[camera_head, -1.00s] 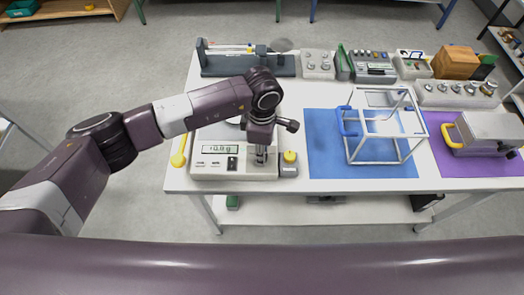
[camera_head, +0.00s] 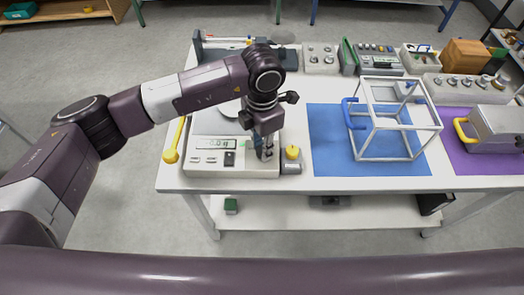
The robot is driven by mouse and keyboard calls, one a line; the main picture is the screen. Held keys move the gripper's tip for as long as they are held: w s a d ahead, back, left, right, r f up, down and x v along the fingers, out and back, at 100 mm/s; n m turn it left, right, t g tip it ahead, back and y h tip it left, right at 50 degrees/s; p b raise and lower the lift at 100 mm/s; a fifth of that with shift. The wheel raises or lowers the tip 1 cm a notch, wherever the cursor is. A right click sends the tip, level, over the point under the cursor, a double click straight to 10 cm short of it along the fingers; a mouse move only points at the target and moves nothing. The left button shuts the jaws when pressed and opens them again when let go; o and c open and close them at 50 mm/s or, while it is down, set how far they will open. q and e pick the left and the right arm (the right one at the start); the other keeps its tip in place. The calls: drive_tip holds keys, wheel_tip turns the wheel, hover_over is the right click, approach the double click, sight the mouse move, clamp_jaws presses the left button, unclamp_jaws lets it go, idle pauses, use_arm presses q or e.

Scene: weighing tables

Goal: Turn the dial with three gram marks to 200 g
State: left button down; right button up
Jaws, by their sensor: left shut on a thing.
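A white weighing scale (camera_head: 205,172) stands at the front left of the white table, with a small display (camera_head: 213,143) on its front panel whose digits are hard to read. My left gripper (camera_head: 267,154) points down at the right end of that panel. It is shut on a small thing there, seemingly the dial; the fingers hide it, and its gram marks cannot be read. A grey block with a yellow knob (camera_head: 292,153) stands just right of the scale, apart from the fingers. My right gripper is out of view.
A yellow-handled tool (camera_head: 171,155) lies left of the scale. A white frame with a blue handle (camera_head: 388,157) stands on a blue mat (camera_head: 325,150). A metal box (camera_head: 497,130) is on a purple mat (camera_head: 455,160). Weight trays and small devices line the back.

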use_arm(q)
drive_tip(key=shift+f+n+b, duration=0.1)
drive_tip(key=shift+n+b, duration=0.75)
drive_tip(key=shift+n, duration=0.25)
drive_tip(key=shift+n+b, duration=0.6)
drive_tip(key=shift+n, duration=0.3)
drive_tip(key=shift+w+r, duration=0.1)
drive_tip(key=shift+r, duration=0.1)
drive_tip(key=c, duration=1.8)
unclamp_jaws()
drive_tip(key=shift+o, duration=0.9)
wheel_tip(320, 180, up, 12)
